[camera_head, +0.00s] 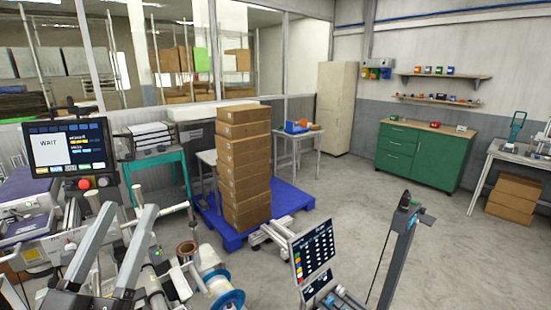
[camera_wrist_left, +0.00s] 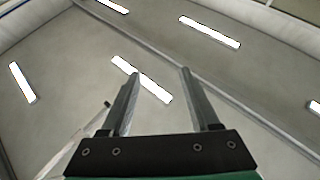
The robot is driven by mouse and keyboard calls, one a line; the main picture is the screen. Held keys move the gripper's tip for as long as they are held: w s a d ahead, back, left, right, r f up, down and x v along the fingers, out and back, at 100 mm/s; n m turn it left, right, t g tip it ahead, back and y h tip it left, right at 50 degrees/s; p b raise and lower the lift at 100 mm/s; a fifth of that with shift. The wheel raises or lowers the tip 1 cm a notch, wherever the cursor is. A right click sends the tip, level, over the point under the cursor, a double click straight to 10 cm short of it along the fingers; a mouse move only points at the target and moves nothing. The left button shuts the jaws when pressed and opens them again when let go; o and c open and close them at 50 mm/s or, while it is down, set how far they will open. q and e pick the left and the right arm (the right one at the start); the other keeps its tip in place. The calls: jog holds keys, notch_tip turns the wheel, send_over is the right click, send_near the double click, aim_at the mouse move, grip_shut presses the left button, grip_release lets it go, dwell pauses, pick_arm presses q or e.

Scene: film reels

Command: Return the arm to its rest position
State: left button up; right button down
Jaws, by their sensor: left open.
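My left gripper (camera_head: 132,210) is at the lower left of the head view, with its two long grey fingers raised and spread apart. In the left wrist view the same gripper (camera_wrist_left: 160,72) points up at the ceiling, open, with nothing between its fingers. My right gripper does not show in either view.
Behind the left gripper is a machine with a blue reel (camera_head: 228,299), a copper-coloured spool (camera_head: 187,248) and a "WAIT" screen (camera_head: 68,146). Stacked cartons (camera_head: 243,165) stand on a blue pallet (camera_head: 290,199). A tilted screen (camera_head: 313,253) stands lower right. The right-hand floor is clear.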

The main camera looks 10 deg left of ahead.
pick_arm(q)
jog(key=s+d+r+m+t+h, duration=0.1)
jog(key=s+d+r+t+h, duration=0.1)
jog(key=s+r, duration=0.35)
jog(key=s+d+r+m+t+h, duration=0.1)
jog(key=s+d+r, duration=0.25)
jog(key=r, duration=0.35)
notch_tip(320, 180, up, 29)
jog(key=p, duration=2.9)
jog(key=shift+w+a+f, duration=0.2)
jog(key=shift+w+a, duration=0.1)
jog(key=shift+a, duration=0.1)
